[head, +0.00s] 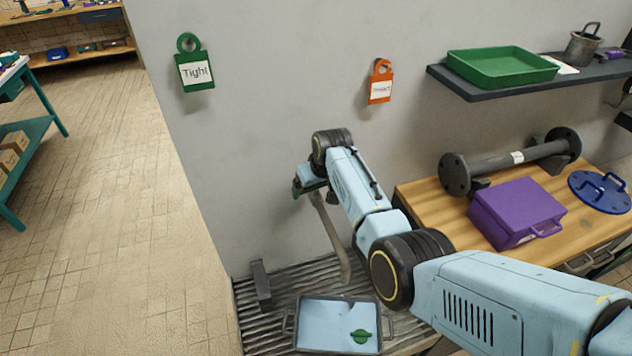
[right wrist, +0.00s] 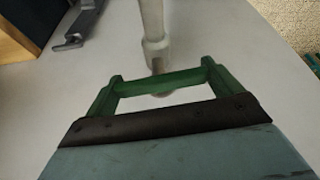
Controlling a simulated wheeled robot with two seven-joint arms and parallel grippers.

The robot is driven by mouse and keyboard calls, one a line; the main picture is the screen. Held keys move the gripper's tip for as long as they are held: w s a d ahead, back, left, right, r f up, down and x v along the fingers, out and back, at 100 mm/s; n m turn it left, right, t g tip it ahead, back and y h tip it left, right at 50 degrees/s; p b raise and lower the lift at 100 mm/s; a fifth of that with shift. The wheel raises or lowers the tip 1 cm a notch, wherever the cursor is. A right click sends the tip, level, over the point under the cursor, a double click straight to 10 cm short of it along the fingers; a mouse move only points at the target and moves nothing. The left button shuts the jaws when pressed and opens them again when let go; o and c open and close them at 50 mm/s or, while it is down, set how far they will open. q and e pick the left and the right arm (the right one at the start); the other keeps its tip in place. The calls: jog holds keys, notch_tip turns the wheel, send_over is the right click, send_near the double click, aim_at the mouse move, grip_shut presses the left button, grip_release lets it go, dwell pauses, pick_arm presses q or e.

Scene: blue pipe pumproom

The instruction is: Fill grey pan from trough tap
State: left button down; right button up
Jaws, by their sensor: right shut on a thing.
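A grey pan (head: 301,326) with side handles stands on the ribbed grey trough (head: 262,320) at the bottom of the head view. Its inside looks pale blue; I cannot tell if that is water. A small green knobbed piece (head: 360,336) shows inside the pan. A pale pipe (head: 330,238), apparently the tap spout, slants down above the pan. My right gripper (head: 309,187) is at the pipe's upper end by the wall. My left gripper is out of view.
A wooden bench (head: 425,200) to the right bears a purple case (head: 515,212), a flanged pipe (head: 512,163) and a blue disc (head: 600,192). A shelf (head: 480,94) above holds a green tray (head: 500,68). Left floor is clear.

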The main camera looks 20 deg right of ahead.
jog(key=shift+n+y, duration=0.3)
jog(key=shift+n, duration=0.4)
jog(key=o, duration=0.7)
jog(key=shift+s+r+p, duration=0.15)
jog(key=shift+r+p, duration=0.2)
jog(key=shift+r, duration=0.2)
jog(key=v, duration=1.2)
jog(key=shift+r+p, duration=0.15)
jog(key=shift+p, duration=0.25)
